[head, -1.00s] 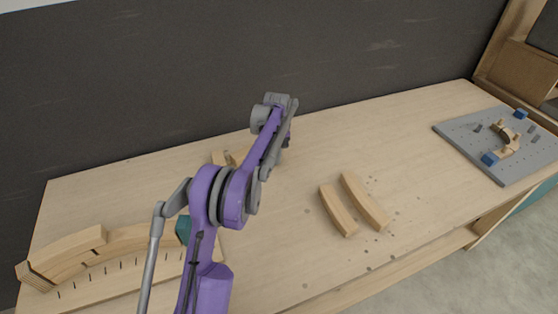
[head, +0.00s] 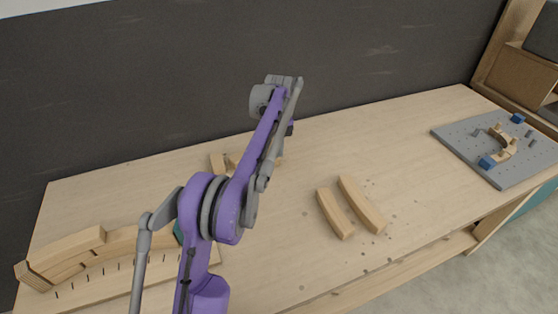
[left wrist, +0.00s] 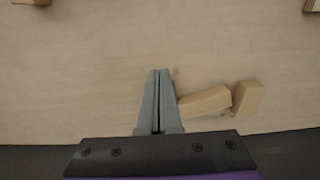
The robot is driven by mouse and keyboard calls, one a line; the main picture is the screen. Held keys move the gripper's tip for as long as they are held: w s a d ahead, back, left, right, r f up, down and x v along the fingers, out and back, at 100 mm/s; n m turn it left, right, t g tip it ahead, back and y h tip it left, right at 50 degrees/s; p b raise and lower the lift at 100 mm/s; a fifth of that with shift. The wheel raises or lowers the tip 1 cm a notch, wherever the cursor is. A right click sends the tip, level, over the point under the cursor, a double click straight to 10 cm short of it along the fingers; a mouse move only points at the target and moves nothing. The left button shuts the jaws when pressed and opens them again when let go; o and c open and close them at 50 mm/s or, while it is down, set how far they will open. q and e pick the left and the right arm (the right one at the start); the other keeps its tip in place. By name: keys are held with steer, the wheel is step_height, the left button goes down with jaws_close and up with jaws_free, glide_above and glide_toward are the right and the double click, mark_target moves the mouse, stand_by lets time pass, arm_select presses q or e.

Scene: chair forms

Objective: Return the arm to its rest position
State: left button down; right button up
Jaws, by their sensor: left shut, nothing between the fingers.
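My left arm reaches in from the left over the wooden bench (head: 300,265) in the head view, with its wrist raised near the dark wall. My left gripper (left wrist: 160,74) shows in the left wrist view, its two grey fingers together and nothing between them. In the head view its fingertips are hidden behind the arm. Small wooden pieces (left wrist: 205,102) lie on the bench close to the fingers in the wrist view, and they show partly behind the arm (head: 218,163) in the head view. My right gripper is not in view.
Two curved wooden pieces (head: 361,205) (head: 334,214) lie mid-bench. A slotted wooden rack with curved parts (head: 75,290) is at the left. A grey peg board (head: 470,149) with blue blocks is at the far right. A dark wall (head: 130,80) stands behind.

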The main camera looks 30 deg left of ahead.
arm_select(q)
steer(key=s+d+r+m+t, duration=0.1)
steer(key=s+d+r+m, duration=0.2)
steer(key=s+d, duration=0.35)
steer(key=s+d+r+m+t, duration=0.2)
steer(key=s+d+r, duration=0.1)
steer(key=s+d, duration=0.3)
steer(key=s+d+f+m+t, duration=0.1)
steer(key=s+d+f, duration=0.1)
steer(key=s, duration=0.4)
steer(key=s+d+f+m, duration=0.2)
steer(key=s+f, duration=0.2)
steer(key=s, duration=0.3)
steer(key=s+d+f+m+t, duration=0.1)
steer(key=s+d+f+m, duration=0.1)
steer(key=s+f, duration=0.2)
steer(key=shift+s+d+f+t, duration=0.1)
steer(key=shift+s+d+t, duration=0.1)
steer(key=shift+s, duration=0.7)
steer(key=shift+s+d+t, duration=0.1)
steer(key=shift+s+d, duration=0.05)
steer(key=shift+s, duration=0.7)
